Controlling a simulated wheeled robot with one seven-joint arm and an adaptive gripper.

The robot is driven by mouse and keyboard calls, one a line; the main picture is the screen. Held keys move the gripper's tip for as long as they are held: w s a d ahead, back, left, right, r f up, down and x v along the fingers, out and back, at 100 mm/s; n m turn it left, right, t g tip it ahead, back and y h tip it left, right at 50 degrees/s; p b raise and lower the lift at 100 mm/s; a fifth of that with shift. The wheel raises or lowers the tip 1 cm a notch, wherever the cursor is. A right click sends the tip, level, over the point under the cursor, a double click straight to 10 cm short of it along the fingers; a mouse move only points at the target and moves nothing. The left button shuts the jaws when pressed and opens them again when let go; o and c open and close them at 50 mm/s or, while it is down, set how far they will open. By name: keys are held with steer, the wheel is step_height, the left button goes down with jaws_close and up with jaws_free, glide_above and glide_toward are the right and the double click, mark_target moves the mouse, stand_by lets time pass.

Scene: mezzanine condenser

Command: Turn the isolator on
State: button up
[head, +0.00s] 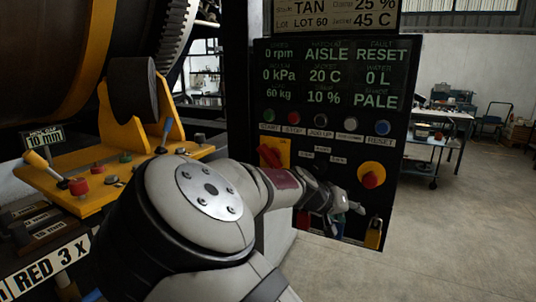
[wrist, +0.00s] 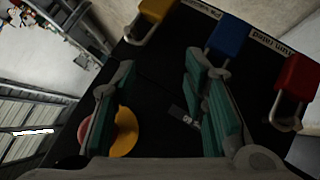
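A red rotary handle on a yellow plate, which looks like the isolator (head: 272,154), is at the left of the black control panel (head: 330,120) in the head view. Its handle sits at a slant; my arm partly covers the area below it. I cannot make it out in the wrist view. My gripper (head: 350,205) is in front of the panel's lower part, right of and below that handle. In the wrist view my gripper (wrist: 157,105) is open, its teal-padded fingers apart, with black panel and a small grey piece (wrist: 184,115) between them.
A red emergency-stop button on yellow (head: 372,175) is right of my gripper; it also shows by the left finger in the wrist view (wrist: 122,132). Yellow (wrist: 154,10), blue (wrist: 229,34) and red (wrist: 296,76) padlocks hang along the panel's lower edge. Open floor lies to the right.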

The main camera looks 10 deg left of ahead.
steer(key=w+a+r+n+t, duration=0.2)
steer(key=a+r+t, duration=0.1)
steer(key=a, duration=0.3)
steer(key=w+a+r+n+t, duration=0.1)
steer(key=a+r+t, duration=0.1)
steer(key=a, duration=0.5)
steer(key=n+t+y+p, duration=0.1)
steer(key=n+t+y, duration=0.1)
steer(key=n+t, duration=0.25)
glide_toward(266, 158)
steer(key=shift+m+t, duration=0.25)
steer(key=x, duration=1.1)
steer(key=shift+w+f+p, duration=0.15)
steer(key=shift+p, duration=0.15)
jaws_close()
